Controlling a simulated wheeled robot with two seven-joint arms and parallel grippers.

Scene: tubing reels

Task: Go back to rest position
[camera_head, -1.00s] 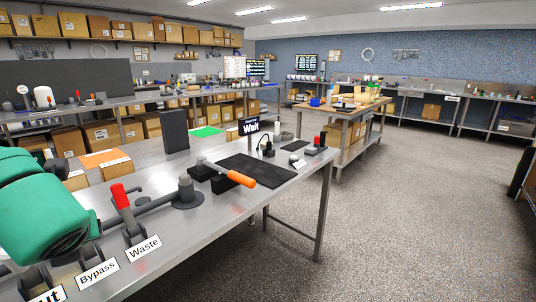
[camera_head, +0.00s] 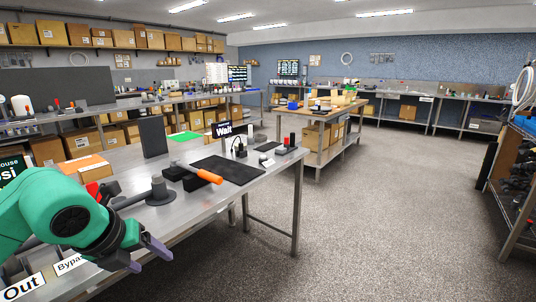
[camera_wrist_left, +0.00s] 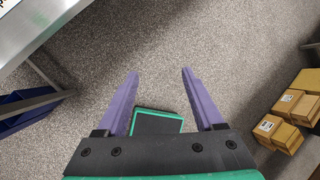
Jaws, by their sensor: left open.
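My left gripper (camera_head: 146,256) hangs over the near edge of the metal workbench (camera_head: 222,202), at the lower left of the head view. In the left wrist view the gripper (camera_wrist_left: 159,78) has its two purple fingers apart with nothing between them. Below it are grey floor and a dark pad with a green border (camera_wrist_left: 157,122), which I cannot identify. My right gripper is not in view.
A wooden-topped table (camera_head: 325,112) stands beyond. A rack (camera_head: 508,190) is at the right. The middle floor is clear.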

